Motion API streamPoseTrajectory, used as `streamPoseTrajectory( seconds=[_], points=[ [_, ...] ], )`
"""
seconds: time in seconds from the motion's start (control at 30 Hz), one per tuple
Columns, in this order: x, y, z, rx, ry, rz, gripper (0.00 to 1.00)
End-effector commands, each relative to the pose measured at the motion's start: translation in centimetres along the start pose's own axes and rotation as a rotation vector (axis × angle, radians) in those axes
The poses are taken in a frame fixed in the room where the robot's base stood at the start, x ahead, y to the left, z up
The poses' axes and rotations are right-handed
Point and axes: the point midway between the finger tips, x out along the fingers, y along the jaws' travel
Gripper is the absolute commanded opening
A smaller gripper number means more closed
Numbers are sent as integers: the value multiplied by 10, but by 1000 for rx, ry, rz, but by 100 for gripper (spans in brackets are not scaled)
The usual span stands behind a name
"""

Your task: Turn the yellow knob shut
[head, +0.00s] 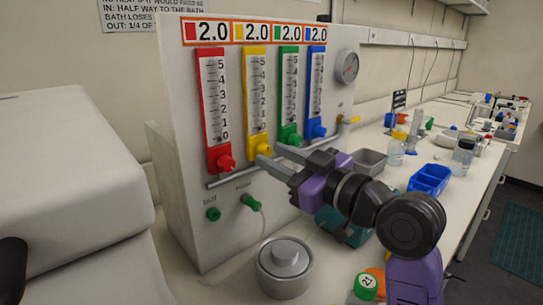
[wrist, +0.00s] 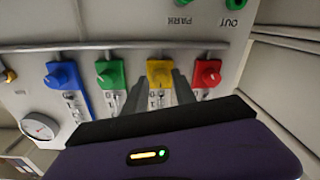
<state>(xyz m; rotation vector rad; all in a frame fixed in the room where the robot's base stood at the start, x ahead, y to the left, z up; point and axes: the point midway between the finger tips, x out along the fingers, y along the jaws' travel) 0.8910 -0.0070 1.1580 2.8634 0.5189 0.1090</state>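The yellow knob (head: 260,145) is at the foot of the yellow flow meter (head: 256,92) on the front of the white panel. In the wrist view, which is upside down, the yellow knob (wrist: 160,72) shows just beyond and between my fingertips. My gripper (head: 271,156) is open in front of the yellow knob, its two fingers apart and pointing at the panel. In the wrist view my gripper (wrist: 162,86) has nothing clamped in it. I cannot tell whether either finger touches the knob.
The red knob (head: 225,162) and green knob (head: 292,139) flank the yellow one closely; the blue knob (head: 317,130) is farther right. A rail (head: 236,177) runs below them. A round metal pot (head: 284,266) stands on the bench. A blue bin (head: 429,179) stands right of my arm.

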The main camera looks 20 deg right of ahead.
Motion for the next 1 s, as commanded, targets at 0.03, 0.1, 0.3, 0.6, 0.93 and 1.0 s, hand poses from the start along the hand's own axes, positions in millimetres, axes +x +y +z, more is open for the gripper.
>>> streamPoseTrajectory(
  seconds=[0.03,0.1,0.3,0.6,0.93,1.0],
  points=[
    [-9,1,2,0,-2,3,33],
    [-21,1,2,0,-1,4,33],
    [-50,1,2,0,-2,3,33],
    [-62,0,1,0,-3,1,33],
    [-62,0,1,0,-3,1,33],
    [-61,0,1,0,-3,1,33]
  ],
)
